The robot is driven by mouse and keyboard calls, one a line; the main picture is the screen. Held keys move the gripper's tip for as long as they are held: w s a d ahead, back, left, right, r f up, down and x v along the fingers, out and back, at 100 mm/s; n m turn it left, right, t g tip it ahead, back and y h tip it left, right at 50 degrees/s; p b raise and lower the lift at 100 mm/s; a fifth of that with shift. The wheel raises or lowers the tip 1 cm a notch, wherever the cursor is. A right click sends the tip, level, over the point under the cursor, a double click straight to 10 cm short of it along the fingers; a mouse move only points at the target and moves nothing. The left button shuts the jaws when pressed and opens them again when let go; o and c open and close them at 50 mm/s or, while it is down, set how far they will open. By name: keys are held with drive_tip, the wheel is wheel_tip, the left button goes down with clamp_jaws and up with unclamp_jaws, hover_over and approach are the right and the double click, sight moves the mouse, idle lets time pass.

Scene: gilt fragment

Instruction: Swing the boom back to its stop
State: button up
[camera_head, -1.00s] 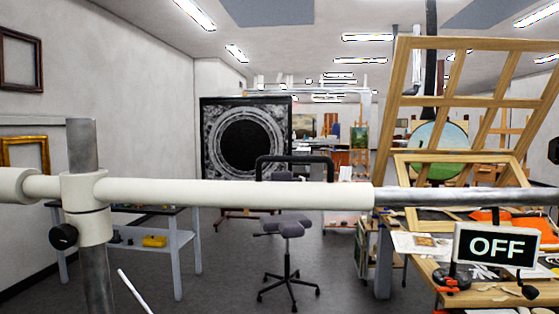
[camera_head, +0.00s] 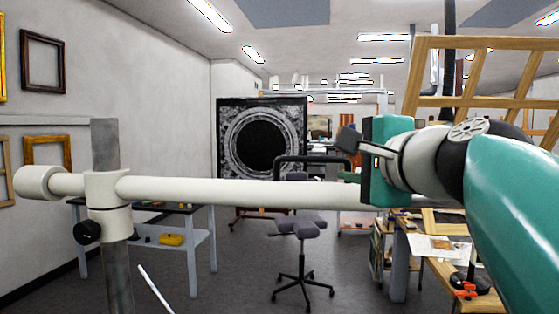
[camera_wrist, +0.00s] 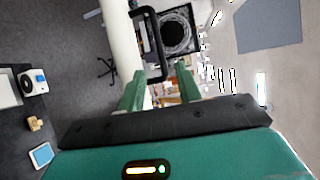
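The boom (camera_head: 230,192) is a cream horizontal tube running rightward from a grey upright post (camera_head: 119,270), joined by a cream collar with a black knob (camera_head: 88,232). A black loop handle (camera_head: 300,158) stands on the boom. In the wrist view the boom (camera_wrist: 124,45) runs at the upper left, with the handle (camera_wrist: 148,30) beside it. My gripper (camera_wrist: 159,88) is open, its green fingers apart on either side of the handle's lower part; contact is not clear. In the head view my arm hides the boom's right end.
A violet stool (camera_head: 302,225) stands beyond the boom. A side table (camera_head: 200,240) is at left and a cluttered workbench (camera_head: 440,285) at right. A wooden frame (camera_head: 425,80) rises at upper right. A dark ornate panel (camera_head: 228,150) stands behind.

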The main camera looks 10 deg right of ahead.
sight(315, 160)
drive_tip(key=x, duration=1.3)
drive_tip(key=shift+w+f, duration=0.15)
drive_tip(key=shift+w, duration=0.05)
clamp_jaws()
